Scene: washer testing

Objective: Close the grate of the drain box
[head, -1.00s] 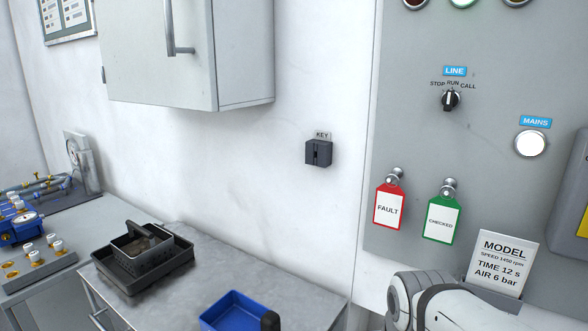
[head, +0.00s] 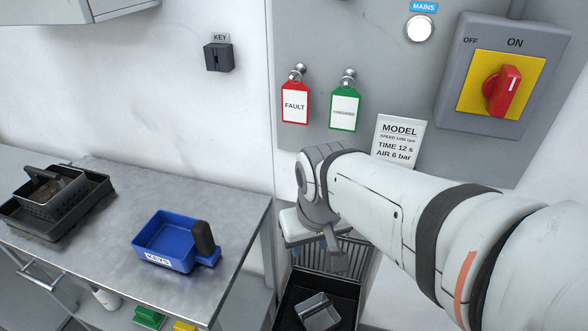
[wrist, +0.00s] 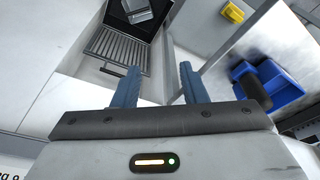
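The drain box (head: 290,310) is a black open-topped box low down, right of the metal table. Its slatted grate (head: 352,252) appears raised at the back of the box, partly hidden by my arm. In the wrist view the grate (wrist: 117,48) shows as grey slats with a dark handle at its edge, and the box's dark inside shows beyond it. A grey block-like object (head: 318,312) lies inside the box. My gripper (head: 333,258) hangs above the grate in the head view. In the wrist view my gripper (wrist: 158,85) has its blue fingers apart with nothing between them.
The metal table (head: 110,225) stands left of the box, carrying a blue KEYS tray (head: 165,262) and a black tray with a basket (head: 50,195). Yellow and green items sit on its lower shelf. The control panel (head: 240,20) wall rises behind my arm.

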